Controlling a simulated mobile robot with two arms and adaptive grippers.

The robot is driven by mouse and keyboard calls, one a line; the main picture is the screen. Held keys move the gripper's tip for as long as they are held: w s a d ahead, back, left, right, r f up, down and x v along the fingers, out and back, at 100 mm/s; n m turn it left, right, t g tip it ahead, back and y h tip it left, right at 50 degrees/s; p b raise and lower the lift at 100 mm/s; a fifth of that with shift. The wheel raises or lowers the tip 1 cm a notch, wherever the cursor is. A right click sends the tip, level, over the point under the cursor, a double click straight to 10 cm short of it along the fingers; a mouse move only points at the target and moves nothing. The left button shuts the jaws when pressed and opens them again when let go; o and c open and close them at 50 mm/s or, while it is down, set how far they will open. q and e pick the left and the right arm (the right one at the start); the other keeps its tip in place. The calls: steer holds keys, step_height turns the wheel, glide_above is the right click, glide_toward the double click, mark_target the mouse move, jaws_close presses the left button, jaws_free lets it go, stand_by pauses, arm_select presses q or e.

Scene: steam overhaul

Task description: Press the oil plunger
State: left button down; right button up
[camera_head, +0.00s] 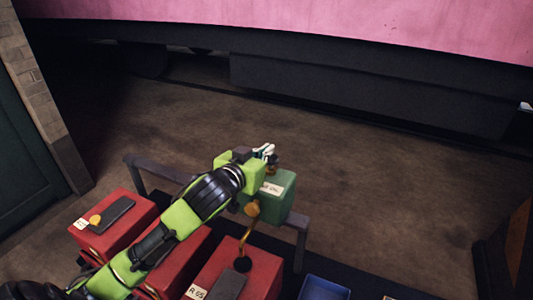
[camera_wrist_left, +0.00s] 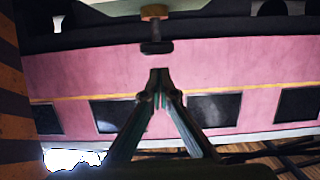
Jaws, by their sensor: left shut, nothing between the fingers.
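The green oil box (camera_head: 280,197) with a white label stands on the grey rail, and a brass fitting (camera_head: 252,209) is on its near left side. My left gripper (camera_head: 267,151) is at the top of this box and partly hides it; I cannot tell in the head view whether it touches the plunger. In the left wrist view its fingers (camera_wrist_left: 158,80) meet at the tips, shut and empty. Beyond the tips, apart from them in the picture, a dark knob (camera_wrist_left: 155,47) on a brass collar shows, which looks like the plunger. My right gripper is not in view.
Red boxes (camera_head: 262,267) stand in a row in front, under my left arm. A blue tray (camera_head: 325,289) lies at the lower right. A grey rail (camera_head: 152,172) runs behind the boxes. The pink carriage (camera_head: 400,25) is at the back, with open floor before it.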

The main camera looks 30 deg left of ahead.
arm_select(q)
steer(key=p+v, duration=0.3)
steer(key=v, duration=0.6)
steer(key=shift+s, duration=0.4)
steer(key=shift+r, duration=0.1)
stand_by(0.9)
steer(key=shift+d, duration=0.1)
